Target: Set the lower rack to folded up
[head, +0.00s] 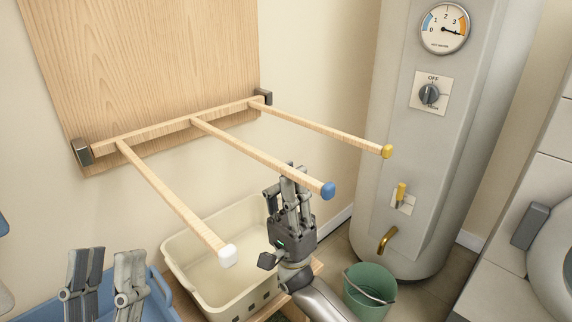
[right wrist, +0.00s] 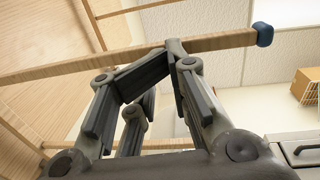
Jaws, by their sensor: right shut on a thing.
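The lower rack (head: 227,145) is a wooden bar with three rods, hinged between two dark brackets on a wooden wall board. It sticks out from the board, roughly level. The rod ends are white (head: 228,255), blue (head: 328,190) and yellow (head: 386,151). My right gripper (head: 289,173) is shut on the middle rod from below, a little inward of its blue end. The right wrist view shows the fingers around the rod (right wrist: 222,42), with the blue end (right wrist: 263,34) beyond them. My left gripper (head: 107,256) is open and empty at the lower left.
A cream basket (head: 182,257) stands below the rack, beside a blue bin (head: 158,296). A grey boiler (head: 388,120) with gauge, knob and tap stands right of the rack. A green bucket (head: 368,292) is on the floor before it. White appliances line the right edge.

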